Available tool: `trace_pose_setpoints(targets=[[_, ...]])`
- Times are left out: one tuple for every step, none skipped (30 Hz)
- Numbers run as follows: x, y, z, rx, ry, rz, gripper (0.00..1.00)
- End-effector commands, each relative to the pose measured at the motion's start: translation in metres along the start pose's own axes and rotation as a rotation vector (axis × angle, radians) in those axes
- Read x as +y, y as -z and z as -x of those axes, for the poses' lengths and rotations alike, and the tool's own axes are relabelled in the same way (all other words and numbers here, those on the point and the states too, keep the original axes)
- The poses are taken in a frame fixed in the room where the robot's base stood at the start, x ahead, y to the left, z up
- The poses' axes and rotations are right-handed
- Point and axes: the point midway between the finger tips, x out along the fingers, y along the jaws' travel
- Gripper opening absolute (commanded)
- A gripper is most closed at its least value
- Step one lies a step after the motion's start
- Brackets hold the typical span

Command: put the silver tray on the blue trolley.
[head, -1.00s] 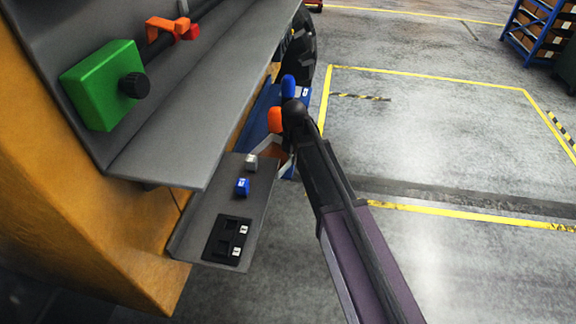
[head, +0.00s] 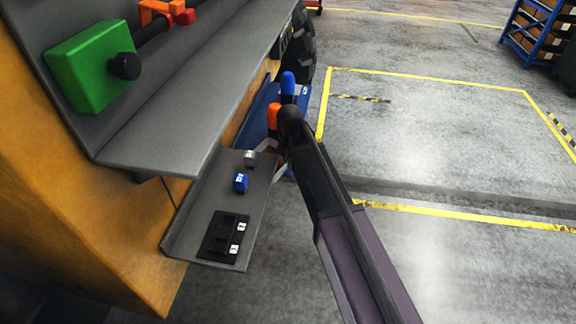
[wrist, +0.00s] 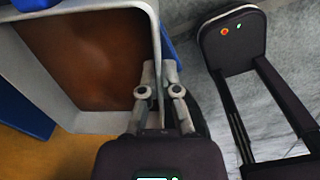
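The silver tray (wrist: 92,122) shows in the wrist view as a pale grey rim around a rust-brown floor, and looks empty in the part I see. My gripper (wrist: 159,72) has its two fingers close together, one on each side of the tray's right wall, and appears shut on it. Blue surfaces of what looks like the blue trolley (wrist: 22,98) show past the tray. In the head view the blue trolley (head: 262,107) is mostly hidden behind my arm and the grey shelf. Whether the tray touches the trolley cannot be told.
A grey lower shelf (head: 205,195) by my arm holds a blue block (head: 240,182), a small grey block (head: 250,157) and a black slotted holder (head: 222,236). Above it is a grey ledge with a green box (head: 90,68).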

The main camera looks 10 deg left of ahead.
Motion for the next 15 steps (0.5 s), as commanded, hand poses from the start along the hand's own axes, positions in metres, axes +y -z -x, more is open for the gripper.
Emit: trace_pose_setpoints(targets=[[0.0009,0.0007,0.0,0.0,0.0,0.001,0.0],[0.001,0.0008,0.0002,0.0,0.0,0.001,0.0],[0.001,0.0008,0.0004,0.0,0.0,0.001,0.0],[0.001,0.0008,0.0005,0.0,0.0,0.001,0.0],[0.001,0.0008,0.0005,0.0,0.0,0.001,0.0],[0.001,0.0007,0.0005,0.0,0.0,0.001,0.0],[0.001,0.0007,0.0005,0.0,0.0,0.001,0.0],[0.001,0.0007,0.0003,0.0,0.0,0.001,0.0],[0.001,0.0007,-0.0005,0.0,0.0,0.001,0.0],[0.0009,0.0007,-0.0014,0.0,0.0,0.001,0.0],[0.0009,0.0007,-0.0023,0.0,0.0,0.001,0.0],[0.0008,0.0007,-0.0033,0.0,0.0,0.001,0.0],[0.0008,0.0006,-0.004,0.0,0.0,0.001,0.0],[0.0008,0.0007,-0.0027,0.0,0.0,0.001,0.13],[0.0008,0.0006,-0.0025,0.0,0.0,0.001,0.24]])
